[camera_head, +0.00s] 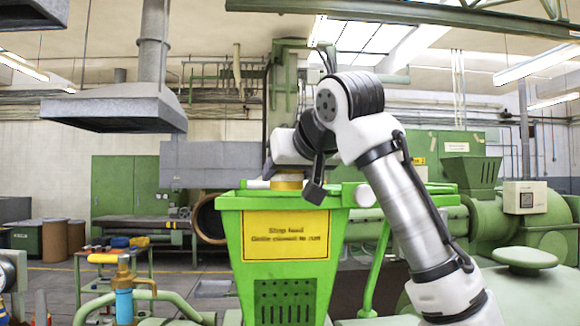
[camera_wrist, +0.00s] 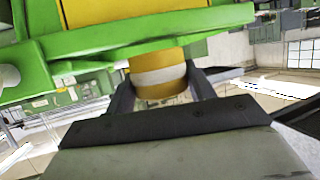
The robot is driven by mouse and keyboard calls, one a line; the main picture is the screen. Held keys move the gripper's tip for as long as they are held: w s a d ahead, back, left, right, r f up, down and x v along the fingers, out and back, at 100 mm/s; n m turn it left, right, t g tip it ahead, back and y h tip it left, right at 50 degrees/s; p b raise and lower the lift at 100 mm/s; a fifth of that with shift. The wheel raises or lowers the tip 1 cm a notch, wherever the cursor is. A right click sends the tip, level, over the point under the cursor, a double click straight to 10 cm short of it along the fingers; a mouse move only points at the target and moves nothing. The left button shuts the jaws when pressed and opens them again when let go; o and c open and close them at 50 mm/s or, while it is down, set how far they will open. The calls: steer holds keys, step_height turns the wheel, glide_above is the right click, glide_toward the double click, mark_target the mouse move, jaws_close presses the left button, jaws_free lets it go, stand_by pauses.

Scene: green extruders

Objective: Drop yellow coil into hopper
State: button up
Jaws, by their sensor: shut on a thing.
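The yellow coil (camera_wrist: 160,88), with a pale band around its middle, sits between the two dark fingers of my gripper (camera_wrist: 160,80) in the wrist view. My gripper is shut on it. In the head view the yellow coil (camera_head: 287,181) shows just above the top rim of the green hopper (camera_head: 234,203). The hopper's front wall hides whatever is lower down. The hopper (camera_wrist: 35,60) also fills the upper left of the wrist view, close to the coil. I cannot tell whether the coil touches the rim.
A yellow sign (camera_head: 287,236) is on the hopper's front. A green machine (camera_head: 545,225) with a round plate (camera_head: 526,257) stands at right. A small cart (camera_head: 115,262) with tools stands at left. A grey exhaust hood (camera_head: 115,108) hangs at upper left.

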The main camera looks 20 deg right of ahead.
steer(key=w+d, duration=0.1)
steer(key=w, duration=0.5)
steer(key=shift+d, duration=0.35)
steer(key=o, duration=1.2)
steer(key=b+v, duration=0.3)
steer(key=v, duration=1.1)
